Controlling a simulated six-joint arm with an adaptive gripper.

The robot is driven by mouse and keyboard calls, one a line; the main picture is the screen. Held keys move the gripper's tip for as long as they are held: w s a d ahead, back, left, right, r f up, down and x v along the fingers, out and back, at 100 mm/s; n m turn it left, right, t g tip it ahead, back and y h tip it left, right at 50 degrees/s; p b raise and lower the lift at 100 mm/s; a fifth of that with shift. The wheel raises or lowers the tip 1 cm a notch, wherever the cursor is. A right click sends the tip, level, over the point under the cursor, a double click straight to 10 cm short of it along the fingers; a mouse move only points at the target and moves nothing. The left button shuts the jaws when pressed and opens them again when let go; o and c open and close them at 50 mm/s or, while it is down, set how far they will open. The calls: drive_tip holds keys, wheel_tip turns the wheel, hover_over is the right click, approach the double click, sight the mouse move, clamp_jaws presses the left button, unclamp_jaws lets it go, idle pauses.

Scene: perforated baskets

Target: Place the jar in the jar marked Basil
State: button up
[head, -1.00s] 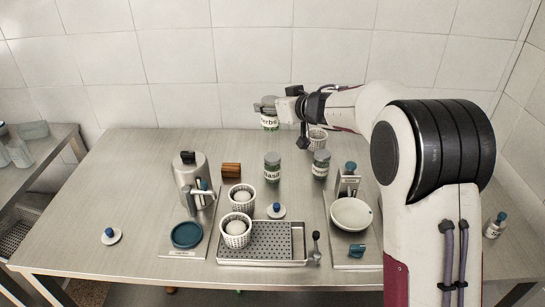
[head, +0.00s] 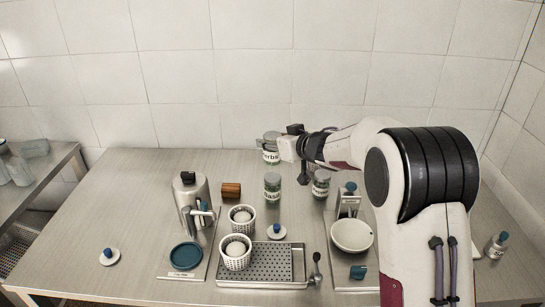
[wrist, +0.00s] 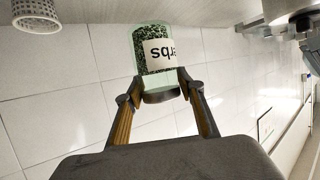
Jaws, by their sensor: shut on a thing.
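The jar marked Herbs (head: 271,155) is a clear jar of dark green herbs with a white label and a dark lid. My gripper (head: 281,148) is shut on it near its lid and holds it in the air behind the Basil jar. In the wrist view this jar (wrist: 157,50) appears upside down between the fingertips of my gripper (wrist: 160,86). The jar marked Basil (head: 272,187) stands upright on the table, below and in front of the held jar in the head view. It is not seen in the wrist view.
Another labelled jar (head: 321,184) stands right of the Basil jar, close under my arm. White perforated baskets (head: 242,218) and a perforated tray (head: 278,262) are in front.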

sight(273, 155)
drive_tip(key=shift+f, duration=0.8)
drive_tip(key=shift+f, duration=1.85)
drive_tip(key=shift+f, duration=0.1)
drive_tip(key=o, duration=1.2)
drive_tip(key=shift+o, duration=0.2)
drive_tip(key=v, duration=1.2)
